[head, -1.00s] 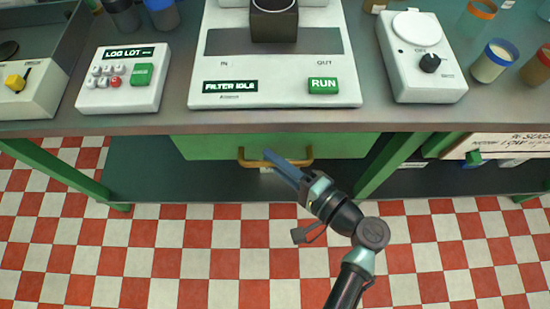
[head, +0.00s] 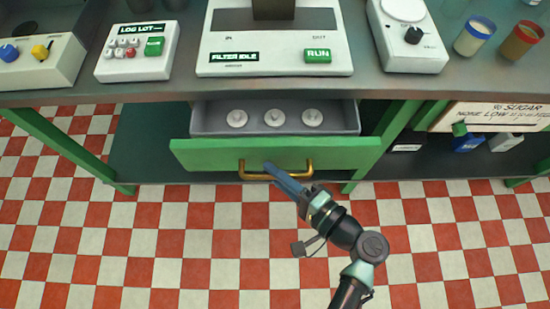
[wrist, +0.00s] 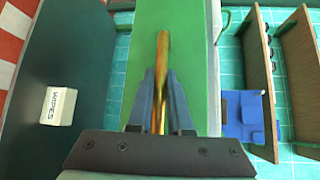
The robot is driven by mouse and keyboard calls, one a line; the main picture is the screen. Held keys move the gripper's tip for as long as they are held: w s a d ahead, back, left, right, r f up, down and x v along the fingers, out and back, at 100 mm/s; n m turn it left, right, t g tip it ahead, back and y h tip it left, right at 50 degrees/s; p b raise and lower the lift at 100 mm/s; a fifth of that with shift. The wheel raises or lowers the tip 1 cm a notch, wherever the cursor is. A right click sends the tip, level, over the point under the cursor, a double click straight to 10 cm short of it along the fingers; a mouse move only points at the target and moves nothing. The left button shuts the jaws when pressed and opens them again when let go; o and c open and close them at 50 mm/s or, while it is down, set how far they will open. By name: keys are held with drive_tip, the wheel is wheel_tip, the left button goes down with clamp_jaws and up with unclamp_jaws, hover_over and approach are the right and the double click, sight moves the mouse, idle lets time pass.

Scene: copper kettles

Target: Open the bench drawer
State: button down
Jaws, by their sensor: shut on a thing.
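The green bench drawer (head: 210,155) stands pulled out from under the bench top in the head view. Its grey inside shows three round white discs with knobs (head: 274,118) in a row. A brass handle (head: 246,170) is on its front, and it also shows in the wrist view (wrist: 162,50). My gripper (head: 270,168) is shut on the handle, with its blue fingers on either side of the bar in the wrist view (wrist: 160,95). The drawer's green front (wrist: 195,60) fills the middle of the wrist view.
The bench top (head: 370,85) above holds a filter machine (head: 275,60), a button box (head: 137,52) and a dial device (head: 408,40). A white wipes box (wrist: 58,106) is on a dark surface in the wrist view. The checkered floor in front is clear.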

drive_tip(key=s+p, duration=0.3)
drive_tip(key=s, duration=1.2)
drive_tip(key=shift+s+p, duration=0.4)
drive_tip(key=c, duration=1.1)
unclamp_jaws()
drive_tip(key=shift+c, duration=0.2)
drive_tip(key=v, duration=1.3)
drive_tip(key=shift+b, duration=0.45)
drive_tip(key=shift+r, duration=0.1)
